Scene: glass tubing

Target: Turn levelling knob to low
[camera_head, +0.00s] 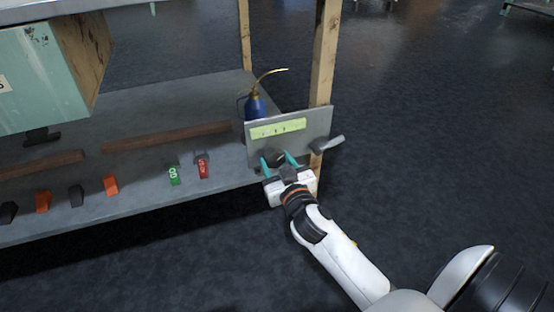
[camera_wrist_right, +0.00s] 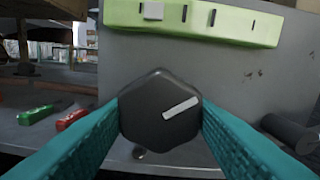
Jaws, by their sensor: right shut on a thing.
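The levelling knob (camera_wrist_right: 160,110) is a dark, many-sided knob with a white pointer line, on a grey panel (camera_wrist_right: 215,65). In the right wrist view its pointer slants up to the right. Above it is a light-green label strip (camera_wrist_right: 225,22) with several dark marks and a pale square near its left end. My right gripper (camera_wrist_right: 160,115) has its teal fingers on both sides of the knob, shut on it. In the head view the panel (camera_head: 318,127) stands at the shelf's right end, with my right gripper (camera_head: 280,160) at its lower part. My left gripper is not in view.
A grey lever handle (camera_head: 328,144) sticks out at the panel's right. A blue oil can (camera_head: 255,104) stands behind the panel. Green (camera_head: 174,175) and red (camera_head: 203,168) tagged pieces lie on the shelf to the left. The floor at right is clear.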

